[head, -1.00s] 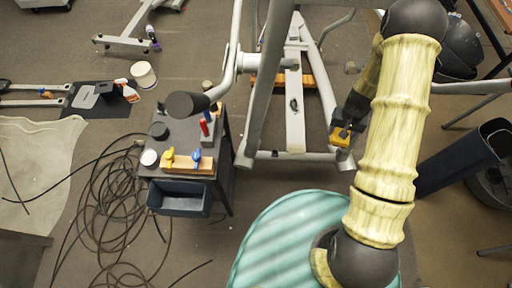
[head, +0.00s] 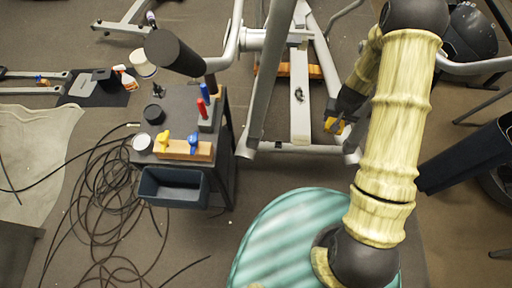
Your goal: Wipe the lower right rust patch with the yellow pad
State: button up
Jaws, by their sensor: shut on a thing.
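My gripper (head: 335,118) is at the right of the grey elliptical frame (head: 301,75), shut on the yellow pad (head: 333,126). Only part of the pad shows below the dark jaws. The pad is close to the lower right part of the frame, near the right end of its crossbar (head: 285,146). I cannot tell whether it touches the frame. No lower right rust patch can be made out; the arm and gripper cover part of that area. A dark patch (head: 299,94) shows on the middle rail, left of the gripper.
A dark cart (head: 222,150) stands left of the frame, with red and blue tools, a wooden block (head: 184,150) and a bin (head: 172,188). Coiled black cable (head: 100,215) lies on the floor at left. A teal striped round surface (head: 290,235) is in front.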

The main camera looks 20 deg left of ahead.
jog(key=w+a+f+t+b, duration=0.35)
jog(key=a+f+b, duration=0.35)
jog(key=f+b, duration=0.6)
jog(key=n+t+y+b, duration=0.35)
jog(key=t+b, duration=0.85)
jog(key=b, duration=2.8)
send_near(258, 121)
jog(key=s, duration=0.1)
jog(key=shift+s+d+f+m+y, duration=0.15)
jog(key=shift+d+m+y, duration=0.1)
jog(key=shift+m, duration=0.2)
jog(key=shift+x, duration=3.1)
jog(key=shift+x, duration=0.95)
